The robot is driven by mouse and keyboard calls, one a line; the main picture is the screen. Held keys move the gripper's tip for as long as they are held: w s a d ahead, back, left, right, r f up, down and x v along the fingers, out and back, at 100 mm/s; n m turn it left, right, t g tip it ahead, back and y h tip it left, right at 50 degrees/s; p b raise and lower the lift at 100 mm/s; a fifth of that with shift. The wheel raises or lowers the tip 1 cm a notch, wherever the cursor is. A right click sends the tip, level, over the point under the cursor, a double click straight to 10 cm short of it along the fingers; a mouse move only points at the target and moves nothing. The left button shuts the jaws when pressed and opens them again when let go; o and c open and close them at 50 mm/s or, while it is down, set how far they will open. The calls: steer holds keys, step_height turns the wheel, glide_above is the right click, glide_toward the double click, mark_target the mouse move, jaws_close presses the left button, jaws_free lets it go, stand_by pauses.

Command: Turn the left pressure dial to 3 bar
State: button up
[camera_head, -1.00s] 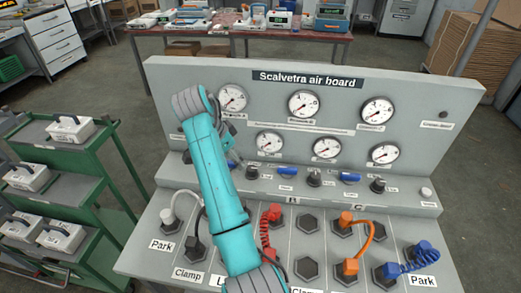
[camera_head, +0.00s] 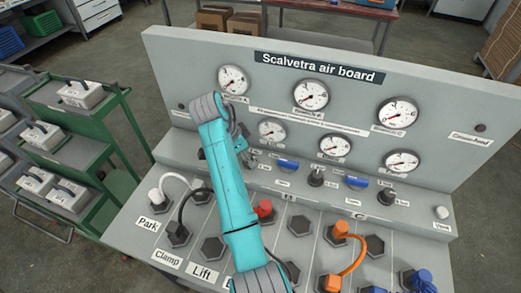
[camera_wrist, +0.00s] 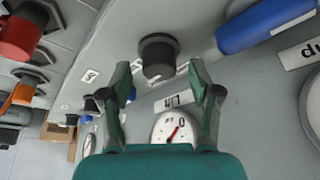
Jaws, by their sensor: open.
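The left dial is a black round knob (camera_wrist: 158,52) in the wrist view, above a label reading Lift and a small gauge (camera_wrist: 174,130) with a red needle. My gripper (camera_wrist: 160,74) is open, with one fingertip at each side below the knob. In the head view my gripper (camera_head: 243,150) is at the left end of the knob row, and my arm mostly hides the left dial. The middle knob (camera_head: 316,177) and right knob (camera_head: 389,192) stand further right.
Blue handles (camera_head: 288,165) sit between the knobs; one lies beside the left dial in the wrist view (camera_wrist: 265,24). Several gauges (camera_head: 311,94) line the upright panel. Coloured hoses (camera_head: 352,250) plug into the sloped lower board. A green cart (camera_head: 85,155) stands at left.

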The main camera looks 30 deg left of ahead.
steer(key=shift+w+d+f, duration=0.15)
steer(key=shift+f, duration=0.3)
steer(key=c, duration=1.1)
steer(key=shift+c, duration=0.2)
